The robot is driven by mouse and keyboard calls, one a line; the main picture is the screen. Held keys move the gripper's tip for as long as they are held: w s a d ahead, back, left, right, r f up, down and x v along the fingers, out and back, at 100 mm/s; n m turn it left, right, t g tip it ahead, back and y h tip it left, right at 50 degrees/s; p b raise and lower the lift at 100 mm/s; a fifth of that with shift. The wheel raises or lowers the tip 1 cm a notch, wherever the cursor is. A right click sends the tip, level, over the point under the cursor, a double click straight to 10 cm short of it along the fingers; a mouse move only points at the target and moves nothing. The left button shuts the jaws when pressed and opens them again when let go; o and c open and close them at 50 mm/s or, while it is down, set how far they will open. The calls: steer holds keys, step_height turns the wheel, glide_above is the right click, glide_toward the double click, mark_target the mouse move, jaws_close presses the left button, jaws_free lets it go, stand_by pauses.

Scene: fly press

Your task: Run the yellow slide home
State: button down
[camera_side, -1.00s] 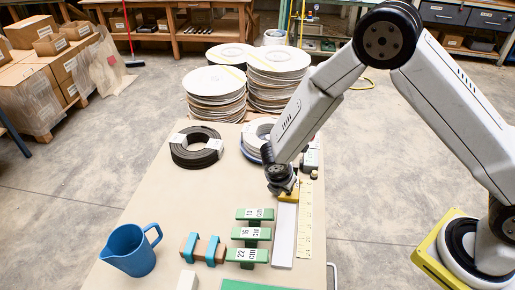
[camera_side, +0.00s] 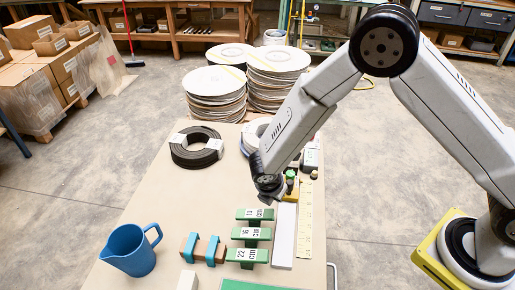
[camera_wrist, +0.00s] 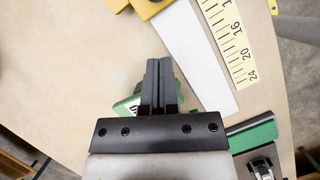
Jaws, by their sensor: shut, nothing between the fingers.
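The yellow slide (camera_side: 292,188), with a green knob on top, sits at the far end of the white track (camera_side: 284,235). Part of the slide shows at the top edge of the wrist view (camera_wrist: 150,8), and the white track (camera_wrist: 193,58) runs down from it. A yellow ruler (camera_side: 305,220) lies along the track's right side; the wrist view shows its marks 16, 20 and 24 (camera_wrist: 233,45). My gripper (camera_side: 268,196) is just left of the slide and appears apart from it. Its fingers (camera_wrist: 160,62) are shut together and empty, left of the track.
Several green labelled gauge pieces (camera_side: 250,234) stand left of the track. A wooden block with blue bands (camera_side: 204,250) and a blue jug (camera_side: 130,250) stand farther left. A black coil (camera_side: 197,148) and a pale coil (camera_side: 254,134) lie beyond. The table's left middle is clear.

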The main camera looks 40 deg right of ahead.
steer(key=v, duration=0.9)
steer(key=shift+r, duration=0.45)
steer(key=s+d+r+m+y, duration=0.2)
steer(key=s+d+m, duration=0.3)
steer(key=m, duration=0.5)
steer(key=s+d+r+m+t+y, duration=0.1)
steer(key=s+d+r+m, duration=0.3)
steer(key=d+m, duration=0.6)
steer(key=shift+s+r+m+y, duration=0.3)
steer(key=shift+s+m+y, duration=0.4)
steer(key=shift+s, duration=0.5)
